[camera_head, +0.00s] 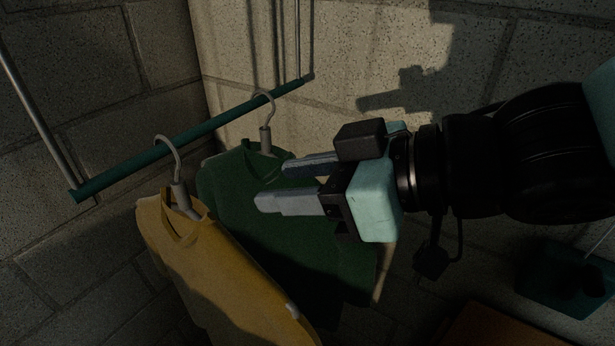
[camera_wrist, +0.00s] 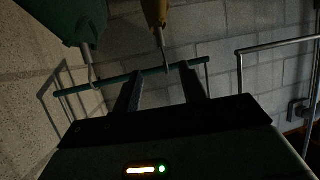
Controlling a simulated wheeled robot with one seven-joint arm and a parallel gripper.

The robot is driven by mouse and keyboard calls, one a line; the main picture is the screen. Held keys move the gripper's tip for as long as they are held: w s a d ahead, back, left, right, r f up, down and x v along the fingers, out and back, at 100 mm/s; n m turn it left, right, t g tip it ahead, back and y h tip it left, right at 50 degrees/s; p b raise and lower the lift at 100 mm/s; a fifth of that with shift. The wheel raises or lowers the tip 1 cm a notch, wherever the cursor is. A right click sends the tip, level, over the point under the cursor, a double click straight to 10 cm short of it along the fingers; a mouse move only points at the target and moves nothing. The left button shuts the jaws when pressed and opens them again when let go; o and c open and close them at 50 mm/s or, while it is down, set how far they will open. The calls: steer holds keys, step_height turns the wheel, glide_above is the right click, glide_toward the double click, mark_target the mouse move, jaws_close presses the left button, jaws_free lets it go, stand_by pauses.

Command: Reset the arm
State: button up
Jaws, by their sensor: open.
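My gripper (camera_head: 272,186) is open and empty. Its two grey fingers point left, in front of the green shirt (camera_head: 237,195) in the head view. The wrist view shows the dark fingers (camera_wrist: 160,92) apart with nothing between them. The green shirt and a yellow shirt (camera_head: 205,260) hang by hooked hangers from a teal rod (camera_head: 190,136). The wrist view shows the rod (camera_wrist: 110,83) beyond the fingers, with the green shirt (camera_wrist: 65,18) and yellow shirt (camera_wrist: 154,12) at the top. The gripper hides part of the green shirt.
Block walls (camera_head: 340,45) stand behind and to the left. A dark teal container (camera_head: 565,278) is at the lower right, near an orange-brown surface (camera_head: 490,328). The wrist view shows a metal rail (camera_wrist: 280,43) at the right. Open space lies above my arm.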

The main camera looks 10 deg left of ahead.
steer(key=w+d+f+m+t+h+b, duration=0.2)
steer(key=w+d+f+m+h, duration=0.25)
steer(key=d+f+h, duration=0.5)
steer(key=s+d+f+m+g+h+b, duration=0.1)
steer(key=s+d+f+m+g+h, duration=0.1)
steer(key=s+d+f+g, duration=0.3)
steer(key=s+d+f+h, duration=0.1)
steer(key=s+d, duration=0.3)
steer(key=shift+s+g, duration=0.4)
